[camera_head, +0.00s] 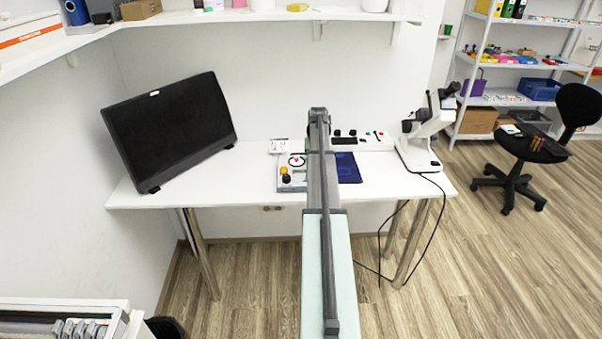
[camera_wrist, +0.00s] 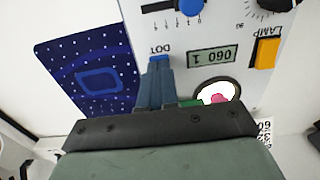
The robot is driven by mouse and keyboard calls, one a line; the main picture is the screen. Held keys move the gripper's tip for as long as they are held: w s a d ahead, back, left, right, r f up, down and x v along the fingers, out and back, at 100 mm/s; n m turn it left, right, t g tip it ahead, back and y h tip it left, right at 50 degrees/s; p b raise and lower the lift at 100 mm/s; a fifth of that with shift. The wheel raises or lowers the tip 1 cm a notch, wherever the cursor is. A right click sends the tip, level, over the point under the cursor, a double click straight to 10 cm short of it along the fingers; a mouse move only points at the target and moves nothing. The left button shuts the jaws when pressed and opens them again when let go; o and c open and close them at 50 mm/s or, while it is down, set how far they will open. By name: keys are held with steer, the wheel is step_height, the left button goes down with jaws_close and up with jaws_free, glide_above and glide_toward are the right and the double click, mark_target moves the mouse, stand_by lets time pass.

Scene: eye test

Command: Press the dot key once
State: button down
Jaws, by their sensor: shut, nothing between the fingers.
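In the wrist view a white panel (camera_wrist: 222,28) carries a small blue key (camera_wrist: 159,58) beside the upside-down label DOT. My gripper (camera_wrist: 156,66) is shut and empty. Its fingertips are over or right at the blue key and hide most of it; I cannot tell whether they touch it. A grey display (camera_wrist: 212,58) with digits sits to the right of the key. Below the display is a round white window (camera_wrist: 216,91) with a pink patch. In the head view the panel (camera_head: 291,184) stands on the table, partly behind my arm, which hides the gripper.
An orange key (camera_wrist: 266,53) labelled LAMP, a blue slider knob (camera_wrist: 190,7) and a black dial (camera_wrist: 268,4) are on the panel. A dark blue mat (camera_wrist: 62,60) lies beside it. On the white table (camera_head: 230,180) stand a black monitor (camera_head: 175,130) and a white microscope (camera_head: 420,140).

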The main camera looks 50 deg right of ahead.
steer(key=shift+f, duration=0.4)
steer(key=shift+r, duration=0.1)
stand_by(0.3)
step_height(320, 180, up, 8)
stand_by(1.1)
steer(key=shift+r, duration=0.95)
stand_by(4.8)
